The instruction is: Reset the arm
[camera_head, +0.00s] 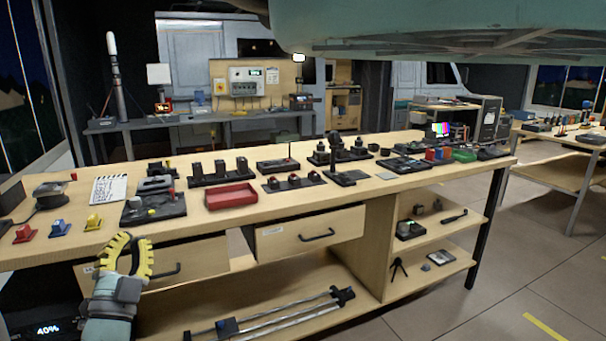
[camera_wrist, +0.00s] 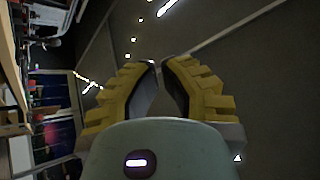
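My gripper (camera_head: 131,238) stands upright at the lower left of the head view, in front of the long wooden workbench (camera_head: 350,200). Its yellow ribbed fingers curve toward each other. In the wrist view the fingertips (camera_wrist: 160,62) come together with only a narrow gap, and nothing is held between them. The grey-green wrist below the fingers is mine. In the head view my gripper overlaps the front of the left drawer (camera_head: 200,258), and whether it touches the bench cannot be told.
On the bench, red, blue and yellow blocks (camera_head: 60,228), a red tray (camera_head: 231,196) and a clapperboard (camera_head: 109,189) lie near my gripper. The right drawer (camera_head: 308,234) appears slightly open. A rail (camera_head: 262,318) lies on the lower shelf. Floor (camera_head: 500,290) at the right is clear.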

